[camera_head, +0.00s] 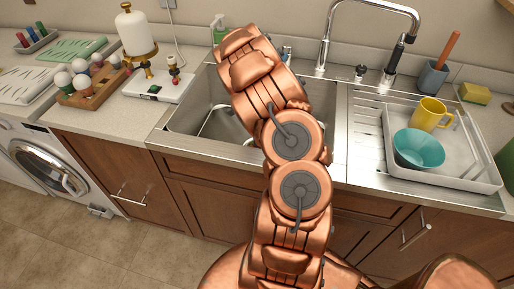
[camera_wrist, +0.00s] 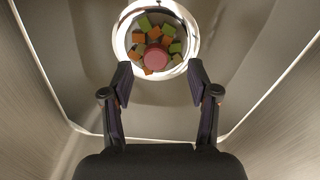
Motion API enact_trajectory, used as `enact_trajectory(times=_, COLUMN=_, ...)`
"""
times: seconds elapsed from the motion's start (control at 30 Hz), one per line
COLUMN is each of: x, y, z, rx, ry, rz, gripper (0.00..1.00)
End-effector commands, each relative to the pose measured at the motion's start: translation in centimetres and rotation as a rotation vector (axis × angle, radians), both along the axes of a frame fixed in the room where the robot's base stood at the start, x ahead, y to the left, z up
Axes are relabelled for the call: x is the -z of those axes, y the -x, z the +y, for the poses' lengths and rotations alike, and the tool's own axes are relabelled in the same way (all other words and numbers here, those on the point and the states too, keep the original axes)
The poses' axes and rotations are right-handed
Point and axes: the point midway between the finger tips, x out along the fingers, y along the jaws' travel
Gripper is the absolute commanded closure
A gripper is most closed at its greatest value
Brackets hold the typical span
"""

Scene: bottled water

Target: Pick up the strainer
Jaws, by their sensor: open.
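The strainer (camera_wrist: 121,38) is a round, shiny metal basket at the sink bottom, in the upper middle of the wrist view. Several orange and green cubes (camera_wrist: 145,24) lie in it, around a round pink-red knob (camera_wrist: 156,57) near its middle. My gripper (camera_wrist: 160,72) is open and empty. Its two dark fingers point toward the strainer, one at each side of its near edge, and appear apart from it. In the head view my copper arm reaches into the sink and hides the strainer and gripper.
The steel sink (camera_head: 187,114) has walls close on both sides of my gripper. A faucet (camera_head: 325,45) stands behind it. To the right, a drying tray (camera_head: 466,182) holds a teal bowl (camera_head: 418,150) and yellow mug (camera_head: 428,114).

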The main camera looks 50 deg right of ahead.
Motion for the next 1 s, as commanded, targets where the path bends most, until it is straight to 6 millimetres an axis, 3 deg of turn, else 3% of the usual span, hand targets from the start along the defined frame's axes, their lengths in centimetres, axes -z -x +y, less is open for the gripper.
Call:
enact_trajectory(times=0.3, x=3.4, y=0.1, z=0.6, rx=0.000, ry=-0.002, rz=0.002, gripper=0.40)
enact_trajectory(times=0.7, x=4.1, y=0.1, z=0.6, rx=0.000, ry=0.000, rz=0.000, gripper=0.40)
enact_trajectory(times=1.0, x=4.1, y=0.1, z=0.6, rx=0.000, ry=-0.001, rz=0.001, gripper=0.71)
